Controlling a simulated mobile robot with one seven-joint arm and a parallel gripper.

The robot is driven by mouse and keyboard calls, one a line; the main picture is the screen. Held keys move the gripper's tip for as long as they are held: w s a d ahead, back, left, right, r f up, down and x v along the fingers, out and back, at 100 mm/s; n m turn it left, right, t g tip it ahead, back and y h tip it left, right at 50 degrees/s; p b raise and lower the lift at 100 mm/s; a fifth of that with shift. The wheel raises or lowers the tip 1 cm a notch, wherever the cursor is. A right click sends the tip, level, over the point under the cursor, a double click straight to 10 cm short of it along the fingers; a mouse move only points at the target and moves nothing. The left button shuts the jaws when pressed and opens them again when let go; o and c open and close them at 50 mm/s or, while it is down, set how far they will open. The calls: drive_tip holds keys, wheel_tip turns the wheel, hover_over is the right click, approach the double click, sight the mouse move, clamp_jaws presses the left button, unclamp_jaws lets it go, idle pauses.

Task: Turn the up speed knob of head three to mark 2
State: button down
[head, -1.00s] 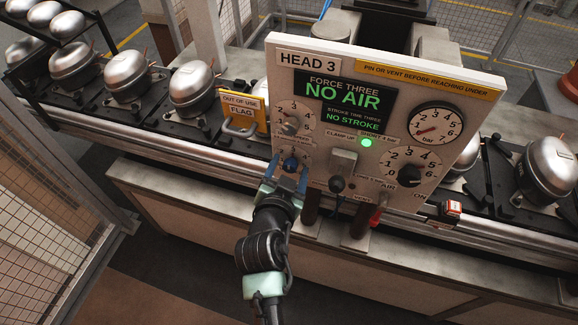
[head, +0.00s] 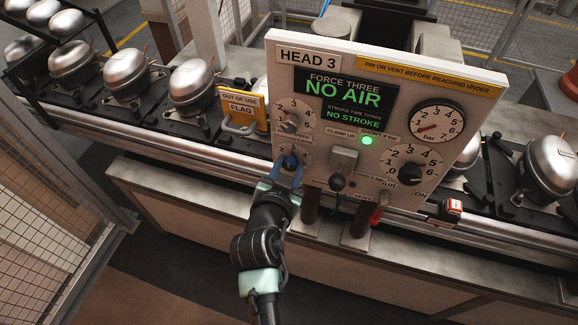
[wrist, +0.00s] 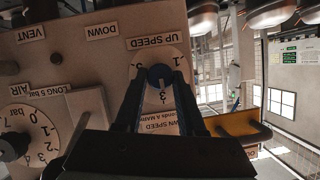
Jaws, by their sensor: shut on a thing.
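My gripper also shows in the wrist view (wrist: 159,82). A "3" reads beside the knob there. I cannot tell which mark the knob points to.
The down speed knob (head: 291,123) is just above. The screen reads "NO AIR".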

drive_tip(key=n+h+b, duration=0.1)
drive_tip(key=n, duration=0.1)
drive_tip(key=n+h+b, duration=0.1)
drive_tip(key=b, duration=0.1)
drive_tip(key=shift+w+a+f+n+g+h, duration=0.1)
drive_tip(key=shift+a+n+g+h, duration=0.1)
drive_tip(key=shift+n+g+h, duration=0.15)
drive_tip(key=n+h+b, duration=0.2)
drive_tip(key=n+b, duration=0.1)
drive_tip(key=n, duration=0.1)
drive_tip(key=shift+a, duration=0.15)
drive_tip(key=shift+h, duration=0.25)
drive_tip(key=c, duration=0.5)
unclamp_jaws()
drive_tip(key=b+v, duration=0.3)
drive_tip(key=v, duration=1)
drive_tip(key=shift+w, duration=0.1)
